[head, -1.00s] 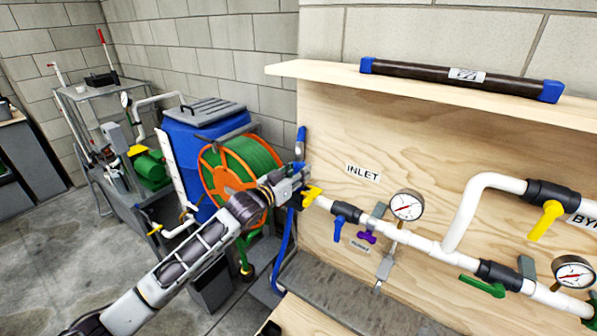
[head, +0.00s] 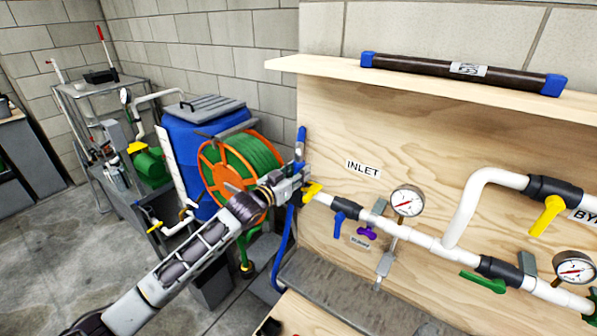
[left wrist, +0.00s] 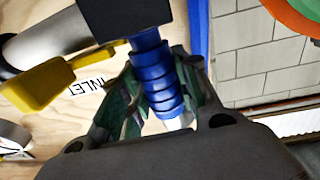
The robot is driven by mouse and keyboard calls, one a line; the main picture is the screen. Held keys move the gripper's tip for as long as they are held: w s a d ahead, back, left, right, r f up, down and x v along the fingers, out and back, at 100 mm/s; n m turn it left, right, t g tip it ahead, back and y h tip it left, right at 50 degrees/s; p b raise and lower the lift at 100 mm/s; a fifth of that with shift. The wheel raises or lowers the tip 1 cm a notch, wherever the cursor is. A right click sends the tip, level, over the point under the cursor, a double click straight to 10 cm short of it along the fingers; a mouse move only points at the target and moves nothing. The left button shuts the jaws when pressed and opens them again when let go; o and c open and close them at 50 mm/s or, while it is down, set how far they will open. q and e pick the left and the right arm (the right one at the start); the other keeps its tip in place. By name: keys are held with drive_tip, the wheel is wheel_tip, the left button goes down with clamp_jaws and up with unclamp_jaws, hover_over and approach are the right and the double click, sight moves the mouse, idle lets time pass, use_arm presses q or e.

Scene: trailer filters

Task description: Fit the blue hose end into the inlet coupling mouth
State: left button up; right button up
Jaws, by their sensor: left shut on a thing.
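My left gripper (head: 301,181) is at the left edge of the board, close to the inlet end of the white pipe. It is shut on the blue hose end (left wrist: 155,72), a ribbed blue piece between its fingers in the left wrist view. The blue hose (head: 284,250) hangs down below the gripper. The yellow valve handle (head: 311,193) is just right of the gripper; it also shows in the left wrist view (left wrist: 38,84), beside a grey pipe part (left wrist: 62,28). The coupling mouth is hidden in the head view, and I cannot tell whether the hose end is inside it. My right gripper is out of view.
The INLET label (head: 363,169) is above the white pipe (head: 425,241). A gauge (head: 407,201) and a blue handle (head: 339,223) stand along it. An orange reel with green hose (head: 240,165) is behind my left arm. A dark filter tube (head: 465,69) lies on the shelf.

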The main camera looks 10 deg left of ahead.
use_arm(q)
drive_tip(key=o, duration=1.2)
drive_tip(key=shift+s+a, duration=0.1)
drive_tip(key=shift+s, duration=0.05)
drive_tip(key=v, duration=1.1)
drive_tip(key=shift+s+a, duration=0.15)
drive_tip(key=shift+s, duration=0.15)
drive_tip(key=shift+f, duration=0.1)
idle(0.6)
